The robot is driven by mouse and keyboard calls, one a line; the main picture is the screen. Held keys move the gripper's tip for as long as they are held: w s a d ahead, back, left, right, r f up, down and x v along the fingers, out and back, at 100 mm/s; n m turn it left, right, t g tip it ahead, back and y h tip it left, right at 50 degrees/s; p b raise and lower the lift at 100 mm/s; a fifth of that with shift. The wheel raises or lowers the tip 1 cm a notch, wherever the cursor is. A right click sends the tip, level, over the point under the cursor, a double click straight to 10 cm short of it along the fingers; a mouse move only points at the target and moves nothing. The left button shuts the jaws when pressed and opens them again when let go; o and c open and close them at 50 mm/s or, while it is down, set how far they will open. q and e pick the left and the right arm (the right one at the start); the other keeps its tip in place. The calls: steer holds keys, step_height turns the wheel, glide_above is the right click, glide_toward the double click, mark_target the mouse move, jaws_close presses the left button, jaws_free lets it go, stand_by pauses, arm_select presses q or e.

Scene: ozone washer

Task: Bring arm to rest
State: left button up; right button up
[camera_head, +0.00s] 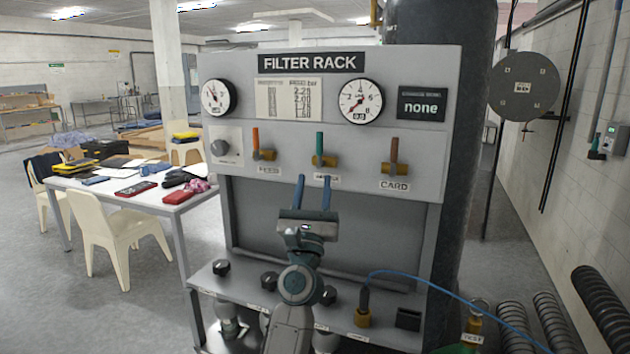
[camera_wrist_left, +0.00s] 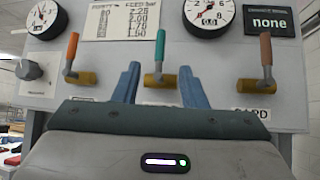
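My left gripper (camera_head: 313,186) is raised in front of the filter rack (camera_head: 430,85), its two blue fingers pointing up at the panel. The fingers are apart with nothing between them; they also show in the left wrist view (camera_wrist_left: 158,80). They are just below the green-handled valve (camera_head: 320,145). I cannot tell how far the fingertips are from the panel. The orange-handled valve (camera_head: 262,150) is to the left and the brown-handled card valve (camera_head: 394,158) to the right. My right gripper is not in view.
Two gauges (camera_head: 218,97) (camera_head: 361,101) and a display reading "none" (camera_head: 422,104) are above the valves. Black knobs (camera_head: 221,267) and a blue hose (camera_head: 430,281) are on the lower ledge. A cluttered table (camera_head: 175,194) and chair (camera_head: 105,227) stand left. Coiled hoses (camera_head: 550,318) are at right.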

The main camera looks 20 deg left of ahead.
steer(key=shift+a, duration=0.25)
